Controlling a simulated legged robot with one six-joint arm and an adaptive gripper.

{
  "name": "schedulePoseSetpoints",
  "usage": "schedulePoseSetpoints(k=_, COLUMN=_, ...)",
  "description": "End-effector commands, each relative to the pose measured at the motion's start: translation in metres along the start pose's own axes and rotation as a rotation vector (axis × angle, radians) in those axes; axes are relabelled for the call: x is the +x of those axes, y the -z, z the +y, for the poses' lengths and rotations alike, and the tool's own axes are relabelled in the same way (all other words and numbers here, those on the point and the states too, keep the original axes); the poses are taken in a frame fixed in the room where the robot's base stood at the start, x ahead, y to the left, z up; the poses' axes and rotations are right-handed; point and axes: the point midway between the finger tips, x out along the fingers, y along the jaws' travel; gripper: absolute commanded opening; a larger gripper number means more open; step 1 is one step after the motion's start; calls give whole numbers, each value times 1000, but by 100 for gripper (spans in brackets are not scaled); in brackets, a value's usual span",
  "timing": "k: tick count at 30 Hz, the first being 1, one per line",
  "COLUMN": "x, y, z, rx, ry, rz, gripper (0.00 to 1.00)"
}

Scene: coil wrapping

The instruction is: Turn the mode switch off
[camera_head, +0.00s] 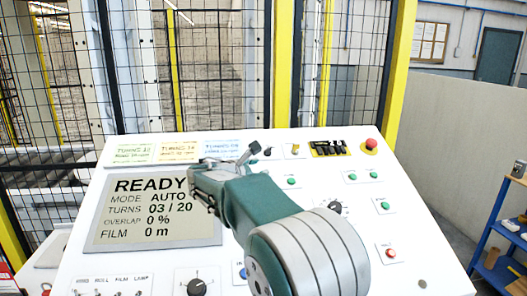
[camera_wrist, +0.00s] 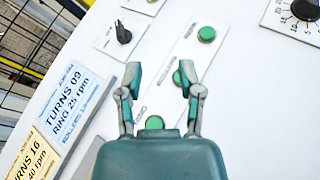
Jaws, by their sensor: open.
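My gripper (camera_head: 226,160) is over the upper middle of the white sloped panel, partly in front of the display. In the wrist view my gripper (camera_wrist: 160,76) is open and empty, its fingers apart above a strip of green buttons (camera_wrist: 206,33). One green button shows beside the right finger. A small black selector switch (camera_wrist: 123,33) lies beyond the left finger, apart from it. A black switch (camera_head: 267,151) also shows right of my gripper in the head view. Labels are too small to read, so I cannot tell which is the mode switch. The display (camera_head: 150,211) reads MODE AUTO.
A yellow switch (camera_head: 295,150) and a red emergency button (camera_head: 370,145) sit along the panel's top right. Black knobs (camera_head: 196,287) and toggles lie lower. Note cards (camera_wrist: 62,95) stand at the left in the wrist view. A mesh fence (camera_head: 220,70) stands behind.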

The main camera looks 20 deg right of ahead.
Motion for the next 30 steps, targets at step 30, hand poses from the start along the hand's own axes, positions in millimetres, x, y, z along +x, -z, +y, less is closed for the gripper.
schedulePoseSetpoints(k=30, x=114, y=17, z=68, rx=-250, ry=-131, rz=-166, gripper=48)
